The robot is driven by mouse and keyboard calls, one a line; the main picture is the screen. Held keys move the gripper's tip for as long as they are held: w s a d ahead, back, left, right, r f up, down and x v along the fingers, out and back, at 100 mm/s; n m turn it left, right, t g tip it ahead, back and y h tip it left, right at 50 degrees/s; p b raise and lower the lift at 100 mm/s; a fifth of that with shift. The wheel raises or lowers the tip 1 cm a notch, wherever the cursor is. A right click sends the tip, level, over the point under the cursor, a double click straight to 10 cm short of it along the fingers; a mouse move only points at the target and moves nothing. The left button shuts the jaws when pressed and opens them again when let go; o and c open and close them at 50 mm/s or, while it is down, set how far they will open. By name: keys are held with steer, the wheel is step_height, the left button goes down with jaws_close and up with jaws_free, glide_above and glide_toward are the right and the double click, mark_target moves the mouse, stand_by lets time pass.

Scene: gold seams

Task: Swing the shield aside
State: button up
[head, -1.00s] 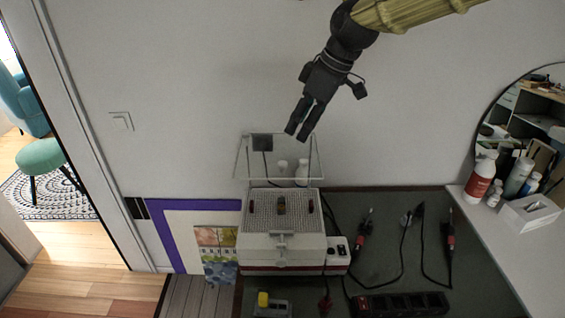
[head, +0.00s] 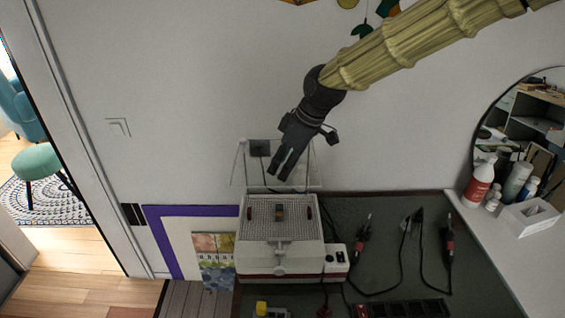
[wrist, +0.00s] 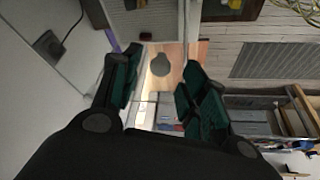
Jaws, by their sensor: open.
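The shield (head: 236,165) looks like a clear panel with thin pale edges, standing upright at the back of a white bench machine (head: 281,262) with a perforated top. My gripper (head: 277,176) points down and left, and its fingertips overlap the shield area in the head view. I cannot tell whether they touch it or are in front of or behind it. In the wrist view the two dark fingers with green pads (wrist: 163,85) are apart with nothing between them. I cannot pick out the shield clearly in the wrist view.
A wall outlet (head: 259,147) sits behind the shield. Red-handled tools (head: 364,234) and cables lie on the dark bench at right. A round mirror (head: 530,140) and bottles (head: 482,184) stand further right. The wall is close behind my gripper.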

steer(key=shift+w+a+f, duration=0.1)
steer(key=shift+a+f, duration=0.1)
steer(key=shift+f, duration=0.45)
jaws_close()
steer(key=shift+a, duration=0.15)
